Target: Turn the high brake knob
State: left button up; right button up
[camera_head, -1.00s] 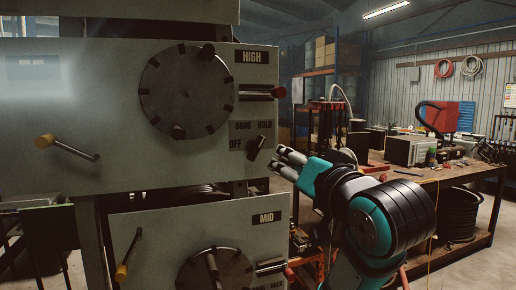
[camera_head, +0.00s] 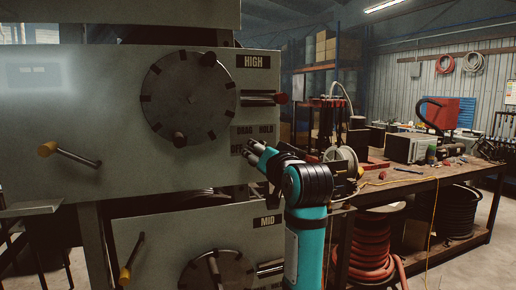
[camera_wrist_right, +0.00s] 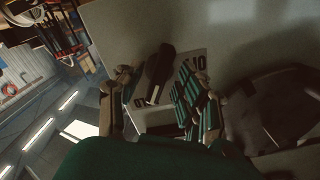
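The high brake knob (camera_wrist_right: 160,66) is a dark handle on the grey machine panel, beside the DRAG, HOLD and OFF labels (camera_head: 254,131). In the head view my right gripper covers most or all of it. I see no clear contact with the knob. My left gripper is not in view.
A large round dial (camera_head: 188,97) and a red-tipped lever (camera_head: 265,98) are on the same panel near my gripper. A yellow-tipped handle (camera_head: 68,153) sticks out at the left. The MID panel (camera_head: 155,230) is below. A cluttered workbench (camera_head: 420,180) stands at the right.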

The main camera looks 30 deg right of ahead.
jog(key=shift+w+d, duration=0.2)
jog(key=shift+w, duration=0.35)
grip_shut()
jog(key=shift+n, duration=0.4)
jog(key=n+p, duration=0.2)
jog(key=n, duration=0.3)
jog(key=shift+r+p, duration=0.1)
jog(key=shift+p, duration=0.2)
jog(key=n+p, duration=0.2)
jog(key=n, duration=0.4)
jog(key=shift+a, duration=0.1)
